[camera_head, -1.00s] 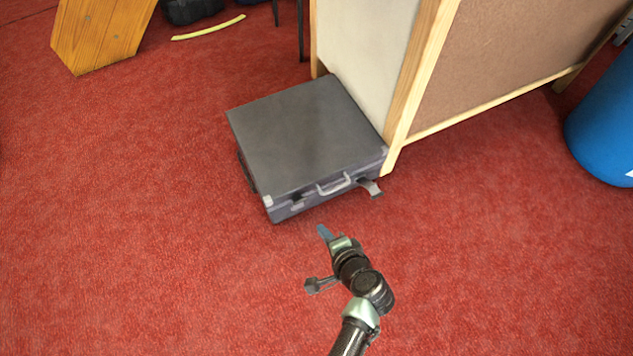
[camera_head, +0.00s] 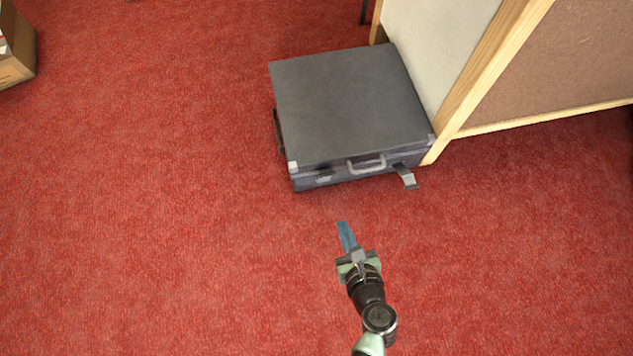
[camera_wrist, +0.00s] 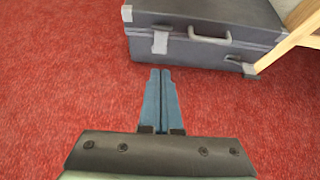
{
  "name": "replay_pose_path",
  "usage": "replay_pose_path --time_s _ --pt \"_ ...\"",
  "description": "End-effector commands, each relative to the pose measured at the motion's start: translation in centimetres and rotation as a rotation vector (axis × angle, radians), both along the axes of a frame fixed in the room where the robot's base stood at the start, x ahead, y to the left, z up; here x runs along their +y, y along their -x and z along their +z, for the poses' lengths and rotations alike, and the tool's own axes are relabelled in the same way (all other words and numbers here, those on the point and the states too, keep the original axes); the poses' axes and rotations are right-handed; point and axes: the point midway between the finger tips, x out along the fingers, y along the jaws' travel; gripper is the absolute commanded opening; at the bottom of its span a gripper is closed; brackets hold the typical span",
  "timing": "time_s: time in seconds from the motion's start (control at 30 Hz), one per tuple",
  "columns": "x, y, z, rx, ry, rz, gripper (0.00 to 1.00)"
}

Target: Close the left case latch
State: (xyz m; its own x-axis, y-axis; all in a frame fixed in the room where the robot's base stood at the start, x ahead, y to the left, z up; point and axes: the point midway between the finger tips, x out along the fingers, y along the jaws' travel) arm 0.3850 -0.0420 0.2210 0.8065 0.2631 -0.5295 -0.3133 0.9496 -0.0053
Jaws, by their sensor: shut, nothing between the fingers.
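The grey case (camera_head: 350,100) lies flat on the red carpet, lid down, its handle (camera_head: 366,164) on the near side. The left case latch (camera_head: 323,180) is a small pale plate left of the handle; in the wrist view the left latch (camera_wrist: 160,42) seems to lie against the front face, though its exact angle is hard to tell. The right latch (camera_head: 407,178) sticks out from the front. My gripper (camera_head: 343,224) is shut and empty, in front of the case and apart from it. In the wrist view its blue fingers (camera_wrist: 161,72) point toward the left latch.
A wood-framed panel (camera_head: 465,75) stands close along the case's right side. A cardboard box (camera_head: 18,50) is at the far upper left. The carpet (camera_head: 150,220) in front and to the left of the case is clear.

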Motion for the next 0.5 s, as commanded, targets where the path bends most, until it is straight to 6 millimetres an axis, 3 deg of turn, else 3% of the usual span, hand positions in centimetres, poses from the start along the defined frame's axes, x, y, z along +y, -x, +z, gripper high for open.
replay_pose_path --time_s 0.17,0.5 --pt "0.4 -1.3 -1.2 0.0 -0.009 -0.006 0.0" --pt "2.3 -7.0 -5.2 -0.001 -0.006 -0.002 0.0"
